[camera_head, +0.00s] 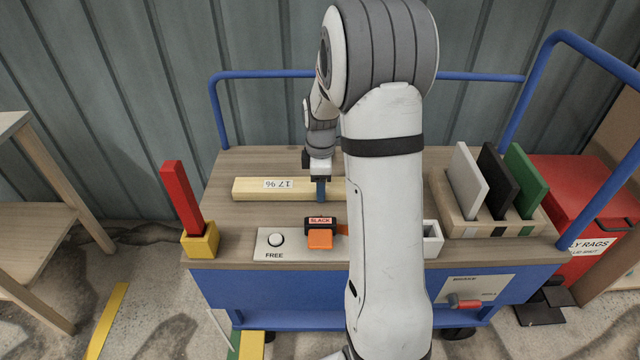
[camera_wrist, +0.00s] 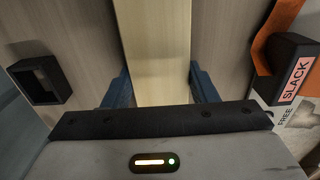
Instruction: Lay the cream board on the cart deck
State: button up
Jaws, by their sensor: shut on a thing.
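The cream board (camera_head: 252,189), a long pale bar with a "17 96" label, lies level along the cart deck (camera_head: 265,160), left of centre. It looks to rest on the deck or just above it; I cannot tell which. My arm hides its right part. My gripper (camera_head: 321,190) points down at the board, its blue fingers shut on it. In the wrist view the board (camera_wrist: 158,50) runs between the two blue fingers (camera_wrist: 160,90).
A red upright piece in a yellow block (camera_head: 200,240) stands at the left front. A button panel (camera_head: 268,250) and an orange "SLACK" device (camera_head: 320,238) sit in front of the board. A wooden rack (camera_head: 460,222) holds white, black and green plates. Blue rails (camera_head: 260,75) rise behind.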

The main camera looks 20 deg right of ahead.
jog(key=o, duration=1.2)
jog(key=shift+f, duration=0.1)
notch_tip(320, 180, up, 12)
jog(key=p, duration=0.3)
jog(key=s+a+m, duration=0.3)
jog(key=s+m, duration=0.1)
jog(key=s, duration=0.3)
jog(key=s+a+r+m, duration=0.1)
jog(key=s+a+m, duration=0.3)
jog(key=s, duration=0.4)
jog(key=s+a+r+m+t, duration=0.1)
jog(key=s+a+m, duration=0.2)
jog(key=s+m, duration=0.2)
jog(key=shift+s+a+r, duration=0.1)
jog(key=shift+s+a, duration=0.1)
jog(key=shift+s, duration=0.5)
jog(key=shift+s+a, duration=0.2)
jog(key=shift+s, duration=0.45)
